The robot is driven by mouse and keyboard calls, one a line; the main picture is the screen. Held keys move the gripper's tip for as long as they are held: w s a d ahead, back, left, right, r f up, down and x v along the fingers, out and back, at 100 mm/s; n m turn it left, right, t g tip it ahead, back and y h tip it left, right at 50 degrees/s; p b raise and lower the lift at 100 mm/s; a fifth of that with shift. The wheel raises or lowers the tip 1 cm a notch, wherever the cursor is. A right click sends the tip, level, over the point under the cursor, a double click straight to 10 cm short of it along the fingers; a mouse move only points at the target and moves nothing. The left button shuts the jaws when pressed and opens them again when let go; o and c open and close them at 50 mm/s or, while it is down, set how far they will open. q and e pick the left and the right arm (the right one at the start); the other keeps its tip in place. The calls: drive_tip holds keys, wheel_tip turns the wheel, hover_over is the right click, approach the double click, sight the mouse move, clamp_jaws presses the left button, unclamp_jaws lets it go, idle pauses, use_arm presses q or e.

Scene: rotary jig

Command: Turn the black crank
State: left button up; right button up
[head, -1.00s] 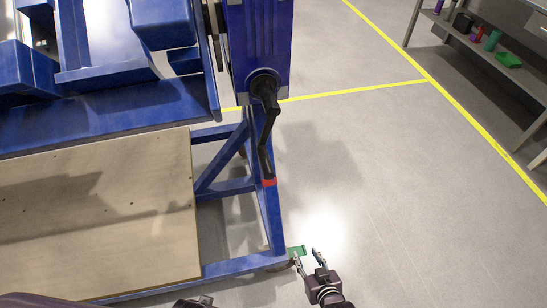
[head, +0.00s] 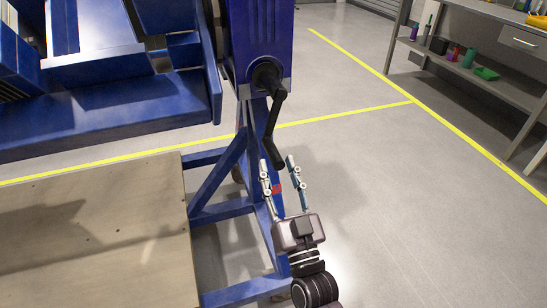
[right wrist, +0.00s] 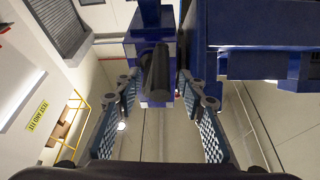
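The black crank (head: 272,112) is mounted on the blue housing at the end of the rotary jig (head: 110,110), and its arm and handle hang downward. My right gripper (head: 278,166) is open just below the lower end of the crank handle, with its fingers pointing up towards it. In the right wrist view the black crank handle (right wrist: 158,75) shows ahead between the two open fingers (right wrist: 160,95), and the gripper looks empty. My left gripper is not in view.
A wooden board (head: 95,245) lies on the jig's blue frame at the lower left. A workbench with a shelf (head: 480,75) holding small coloured items stands at the upper right. The grey floor right of the jig is clear, with yellow lines (head: 365,110).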

sight(273, 155)
drive_tip(key=shift+x, duration=2.1)
drive_tip(key=shift+f, duration=0.1)
clamp_jaws()
